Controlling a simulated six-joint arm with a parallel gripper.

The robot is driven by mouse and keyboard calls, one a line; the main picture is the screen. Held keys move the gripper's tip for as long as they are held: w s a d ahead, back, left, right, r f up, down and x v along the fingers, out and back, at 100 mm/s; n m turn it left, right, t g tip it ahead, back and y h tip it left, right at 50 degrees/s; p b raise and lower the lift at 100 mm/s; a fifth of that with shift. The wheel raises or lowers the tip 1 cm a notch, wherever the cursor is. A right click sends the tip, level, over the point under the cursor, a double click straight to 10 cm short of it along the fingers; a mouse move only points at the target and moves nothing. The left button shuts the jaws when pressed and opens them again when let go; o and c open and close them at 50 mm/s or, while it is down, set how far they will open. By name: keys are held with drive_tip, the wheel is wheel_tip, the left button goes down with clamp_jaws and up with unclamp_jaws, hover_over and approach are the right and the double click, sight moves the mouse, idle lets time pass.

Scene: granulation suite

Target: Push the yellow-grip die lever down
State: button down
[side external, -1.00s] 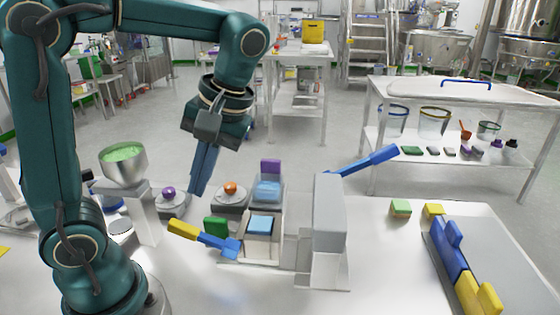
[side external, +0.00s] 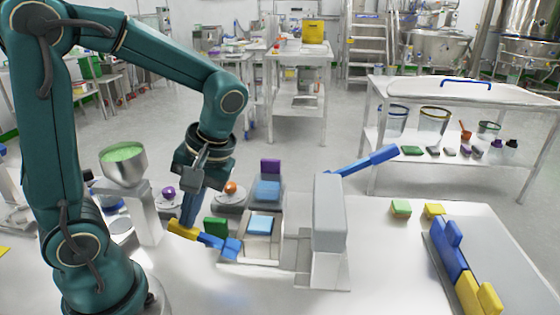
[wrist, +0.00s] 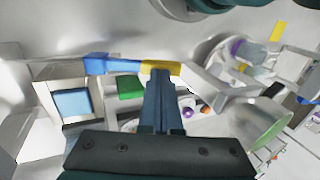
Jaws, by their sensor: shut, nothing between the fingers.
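The die lever has a blue arm (side external: 218,242) and a yellow grip (side external: 183,229). It sticks out to the left of a small press block with a light-blue square (side external: 261,225). The lever slopes slightly, with its grip end a little higher in the side view. My gripper (side external: 187,221) is shut and empty, pointing down with its tips at the top of the yellow grip. In the wrist view the fingertips (wrist: 161,74) meet or overlap the yellow grip (wrist: 162,67); exact contact is hard to tell.
A green block (side external: 215,227) stands just behind the lever. A steel funnel with green powder (side external: 123,158) is to the left. A grey housing with a blue handle (side external: 372,161) stands to the right. The table front is clear.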

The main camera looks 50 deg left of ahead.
sight(179, 226)
drive_tip(key=shift+s+a+f+t+h, duration=0.4)
drive_tip(key=shift+s+f+t+h, duration=0.05)
drive_tip(key=shift+f+t+h, duration=0.15)
drive_tip(key=shift+s+a+f, duration=0.25)
drive_tip(key=shift+f, duration=0.3)
drive_tip(key=shift+s+a+f, duration=0.2)
drive_tip(key=shift+f, duration=0.3)
wheel_tip(179, 226, up, 13)
drive_tip(key=w+d+f+m+t+h, duration=0.2)
drive_tip(key=d+f+m+t, duration=0.2)
drive_tip(key=d+m+t, duration=0.3)
drive_tip(key=shift+w+d+f+m+t, duration=0.15)
drive_tip(key=shift+d+f+m+t, duration=0.2)
drive_tip(key=shift+d+m, duration=0.7)
